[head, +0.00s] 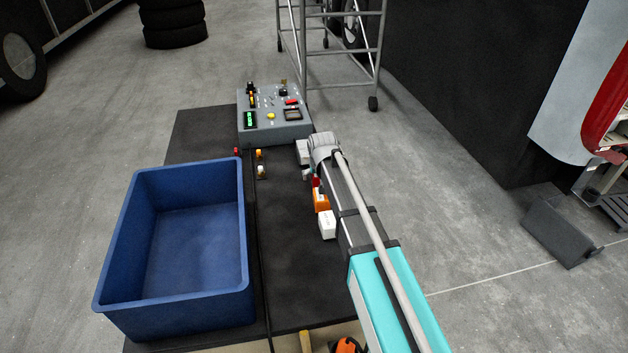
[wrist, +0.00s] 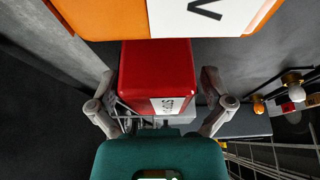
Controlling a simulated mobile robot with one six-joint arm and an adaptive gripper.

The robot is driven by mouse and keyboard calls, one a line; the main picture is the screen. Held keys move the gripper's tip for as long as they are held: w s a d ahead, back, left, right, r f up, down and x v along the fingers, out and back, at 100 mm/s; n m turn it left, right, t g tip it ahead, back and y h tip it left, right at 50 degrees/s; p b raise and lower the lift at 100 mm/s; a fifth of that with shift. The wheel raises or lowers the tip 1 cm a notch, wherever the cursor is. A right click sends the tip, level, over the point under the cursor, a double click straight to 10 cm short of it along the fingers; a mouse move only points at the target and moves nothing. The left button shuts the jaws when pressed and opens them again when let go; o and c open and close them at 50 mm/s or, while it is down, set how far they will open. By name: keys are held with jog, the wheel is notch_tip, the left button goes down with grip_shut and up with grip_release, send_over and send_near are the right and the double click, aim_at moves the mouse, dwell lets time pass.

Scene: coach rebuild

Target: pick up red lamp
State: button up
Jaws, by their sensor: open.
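The red lamp (wrist: 155,68), a red block with a white printed label, lies between the two fingers of my gripper (wrist: 157,84) in the wrist view. The fingers stand open on either side of it, with a gap at the left; whether the right finger touches it I cannot tell. In the head view only a bit of the red lamp (head: 316,182) shows beside my arm, just beyond an orange box (head: 321,202). My gripper (head: 306,172) is mostly hidden by my arm there.
The orange box, also in the wrist view (wrist: 115,20), is close against the red lamp. A white box (head: 327,225) stands nearer. A blue crate (head: 240,215) is left on the dark worktop (head: 285,270). A grey control box (head: 272,132) stands at the back; small knobs (head: 260,155) lie before it.

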dwell(0.3)
jog(key=c, duration=1.2)
jog(key=shift+r, duration=0.1)
jog(key=shift+c, duration=0.2)
notch_tip(320, 180, up, 3)
jog(key=p, duration=0.2)
jog(key=shift+f+p, duration=0.2)
jog(key=shift+p, duration=0.2)
jog(key=s+d+r+p, duration=0.6)
jog(key=d+r+p, duration=0.4)
jog(key=d, duration=0.2)
jog(key=shift+s+d, duration=0.15)
jog(key=shift+s, duration=0.25)
jog(key=shift+w, duration=0.1)
